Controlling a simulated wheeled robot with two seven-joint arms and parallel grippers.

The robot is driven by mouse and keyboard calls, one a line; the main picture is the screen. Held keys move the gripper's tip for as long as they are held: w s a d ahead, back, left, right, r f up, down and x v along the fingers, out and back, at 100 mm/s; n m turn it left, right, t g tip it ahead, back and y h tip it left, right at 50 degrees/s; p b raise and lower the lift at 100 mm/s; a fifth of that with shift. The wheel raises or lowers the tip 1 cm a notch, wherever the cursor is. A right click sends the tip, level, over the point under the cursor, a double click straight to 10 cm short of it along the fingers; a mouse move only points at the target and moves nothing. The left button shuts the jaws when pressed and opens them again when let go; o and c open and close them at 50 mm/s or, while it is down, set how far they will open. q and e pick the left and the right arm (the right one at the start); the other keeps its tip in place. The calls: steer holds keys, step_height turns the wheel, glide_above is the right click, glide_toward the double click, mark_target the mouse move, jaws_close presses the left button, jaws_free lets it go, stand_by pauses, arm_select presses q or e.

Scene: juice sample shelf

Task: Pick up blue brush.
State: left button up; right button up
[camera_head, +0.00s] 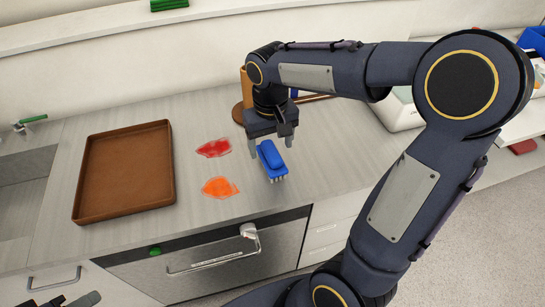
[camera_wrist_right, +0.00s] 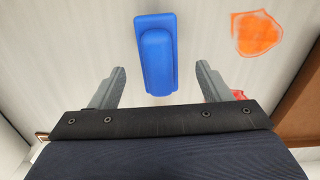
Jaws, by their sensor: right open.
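The blue brush (camera_head: 271,160) lies on the grey counter, bristles showing at its near end. My right gripper (camera_head: 270,145) is open above the brush, with its fingers toward either side of it. In the right wrist view the brush (camera_wrist_right: 156,50) shows ahead of and between the two open fingers (camera_wrist_right: 161,70), with gaps on both sides, and nothing is held. A dark part that looks like my left gripper (camera_head: 72,299) shows at the bottom left edge, too cut off to tell its state.
A red spill (camera_head: 214,148) and an orange spill (camera_head: 220,187) lie left of the brush. A brown tray (camera_head: 125,175) stands farther left. A wooden stand (camera_head: 245,90) is behind my right gripper. An oven (camera_head: 205,255) is below the counter's front edge.

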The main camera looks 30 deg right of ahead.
mark_target(272, 151)
step_height(272, 151, down, 5)
steer(key=shift+s+d+f, duration=0.1)
steer(key=shift+c, duration=0.4)
steer(key=c, duration=1)
